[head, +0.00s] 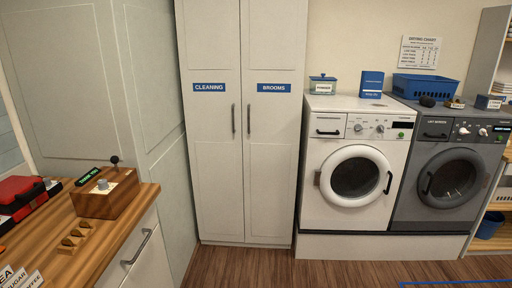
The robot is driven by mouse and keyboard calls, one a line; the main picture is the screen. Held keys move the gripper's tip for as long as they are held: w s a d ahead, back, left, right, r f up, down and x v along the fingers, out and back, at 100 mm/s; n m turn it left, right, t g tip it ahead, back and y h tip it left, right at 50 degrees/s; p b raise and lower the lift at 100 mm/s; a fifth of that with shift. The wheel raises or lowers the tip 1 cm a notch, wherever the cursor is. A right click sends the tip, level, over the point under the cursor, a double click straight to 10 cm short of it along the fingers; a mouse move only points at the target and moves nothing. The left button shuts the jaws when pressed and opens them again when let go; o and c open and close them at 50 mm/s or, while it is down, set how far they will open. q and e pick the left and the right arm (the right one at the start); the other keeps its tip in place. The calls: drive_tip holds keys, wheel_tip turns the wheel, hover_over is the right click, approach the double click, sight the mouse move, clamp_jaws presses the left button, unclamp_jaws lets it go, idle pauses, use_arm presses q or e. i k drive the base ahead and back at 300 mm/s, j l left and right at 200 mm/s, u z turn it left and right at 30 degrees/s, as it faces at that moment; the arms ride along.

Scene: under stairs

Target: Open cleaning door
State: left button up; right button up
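The cleaning door (209,150) is the left door of a tall white cupboard in the middle of the head view. It is shut and bears a blue label reading CLEANING (209,87). Its dark vertical handle (233,119) is at its right edge, beside the seam. The brooms door (272,150) is beside it, also shut, with its own handle (248,119) and a blue label reading BROOMS (273,88). Neither of my grippers is in view.
A wooden counter (120,203) with a wooden box (106,193) stands at the left front. A white washing machine (354,165) and a grey machine (450,165) stand on a white plinth (380,245) to the right. The wooden floor (240,265) before the cupboard is clear.

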sight(208, 36)
drive_tip(key=i, duration=0.7)
drive_tip(key=i+l+u, duration=0.1)
drive_tip(key=i, duration=0.6)
drive_tip(key=i+l+u, duration=0.15)
drive_tip(key=i+u, duration=0.35)
drive_tip(key=i+l+u, duration=0.3)
drive_tip(key=u, duration=0.15)
drive_tip(key=i, duration=0.1)
